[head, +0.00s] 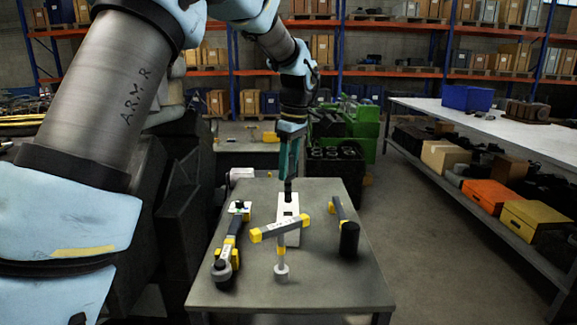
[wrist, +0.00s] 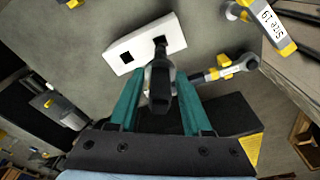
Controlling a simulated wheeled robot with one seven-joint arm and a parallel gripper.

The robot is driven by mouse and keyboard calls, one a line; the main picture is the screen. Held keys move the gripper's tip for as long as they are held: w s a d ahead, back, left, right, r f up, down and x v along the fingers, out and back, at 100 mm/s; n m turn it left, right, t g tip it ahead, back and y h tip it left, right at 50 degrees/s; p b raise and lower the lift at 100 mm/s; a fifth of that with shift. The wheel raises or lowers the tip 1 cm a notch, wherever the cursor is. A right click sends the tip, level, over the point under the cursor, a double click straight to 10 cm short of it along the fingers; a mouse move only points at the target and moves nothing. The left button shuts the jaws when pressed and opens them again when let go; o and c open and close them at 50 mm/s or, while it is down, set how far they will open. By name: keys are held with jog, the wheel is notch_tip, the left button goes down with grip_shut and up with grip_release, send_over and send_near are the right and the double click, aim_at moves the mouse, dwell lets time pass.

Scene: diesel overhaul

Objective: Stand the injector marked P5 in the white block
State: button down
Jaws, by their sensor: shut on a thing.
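The white block (head: 291,223) lies on the grey table; in the wrist view (wrist: 120,47) it shows two square holes. My gripper (head: 288,178) is above the block's far part, pointing down. In the wrist view my gripper (wrist: 160,100) is shut on a dark injector (wrist: 159,90). The injector is about upright in the head view (head: 288,187). Its lower end is at the right hole in the wrist view; I cannot tell how deep it is in. The other hole is empty. No P5 mark can be read.
A yellow-ended T-shaped tool (head: 281,229) stands close in front of the block. A wrench-like tool (head: 228,245) lies to its left and a black-headed mallet (head: 348,238) to its right. The grey table (head: 330,290) is clear at its front edge.

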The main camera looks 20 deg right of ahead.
aim_at(288, 201)
jog(key=shift+f+b, duration=2.8)
jog(key=shift+f, duration=2.3)
jog(key=shift+c, duration=1.3)
grip_release()
jog(key=r, duration=0.3)
jog(key=r+b, duration=0.1)
jog(key=r, duration=0.3)
jog(key=s+r, duration=0.1)
jog(key=r, duration=0.2)
jog(key=shift+d+r, duration=0.35)
jog(key=shift+d, duration=0.05)
